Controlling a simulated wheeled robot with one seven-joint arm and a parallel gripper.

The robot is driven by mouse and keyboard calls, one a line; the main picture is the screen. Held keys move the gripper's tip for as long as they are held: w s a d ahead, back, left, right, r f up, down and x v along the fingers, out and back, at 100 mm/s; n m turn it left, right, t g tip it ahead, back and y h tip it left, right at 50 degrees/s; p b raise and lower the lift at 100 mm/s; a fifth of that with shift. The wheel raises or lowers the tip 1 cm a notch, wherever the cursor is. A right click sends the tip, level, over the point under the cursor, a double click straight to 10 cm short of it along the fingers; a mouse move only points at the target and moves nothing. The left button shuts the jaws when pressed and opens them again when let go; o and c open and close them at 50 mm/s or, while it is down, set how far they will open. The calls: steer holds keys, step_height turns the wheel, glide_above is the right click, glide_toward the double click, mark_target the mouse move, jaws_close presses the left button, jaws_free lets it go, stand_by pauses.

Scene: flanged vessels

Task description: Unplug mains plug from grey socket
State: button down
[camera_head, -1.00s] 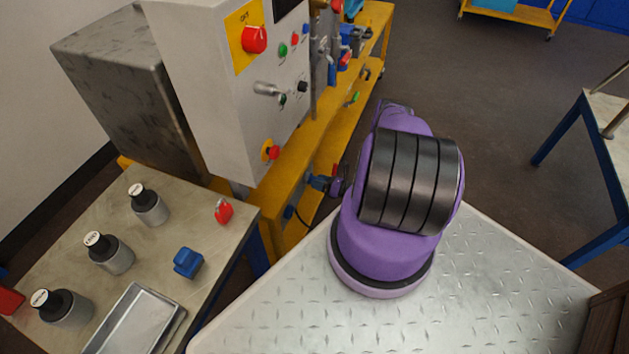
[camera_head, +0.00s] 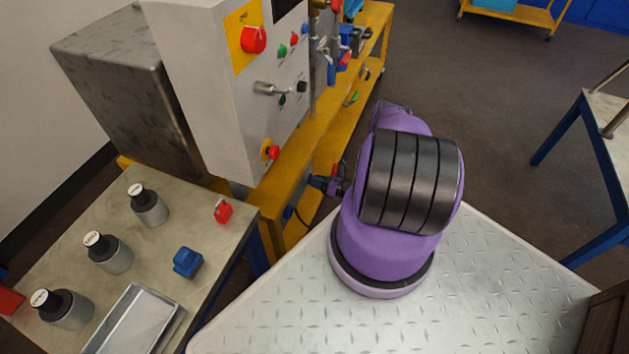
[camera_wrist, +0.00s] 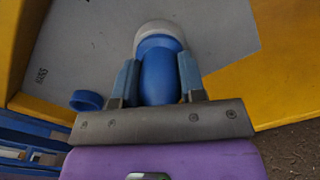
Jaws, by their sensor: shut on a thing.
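In the wrist view, the blue mains plug (camera_wrist: 159,70) sits between the two fingers of my gripper (camera_wrist: 158,82), which is shut on it. The far end of the plug meets a pale grey round socket (camera_wrist: 158,29) on a grey panel (camera_wrist: 90,45). I cannot tell how deep the plug sits in it. In the head view, my gripper (camera_head: 337,184) is small and mostly hidden by my arm, beside the yellow frame, with a bit of blue (camera_head: 316,182) at its tip.
A blue round cap or ring (camera_wrist: 86,100) lies left of the plug in the wrist view. The yellow frame (camera_head: 285,190) and grey control cabinet (camera_head: 225,90) stand close to my arm. A side table (camera_head: 75,215) with bottles, a tray (camera_head: 135,320) and a red padlock (camera_head: 222,211) is at left.

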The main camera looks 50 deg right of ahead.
steer(key=shift+w, duration=0.15)
steer(key=shift+v, duration=1.4)
steer(key=shift+v, duration=2)
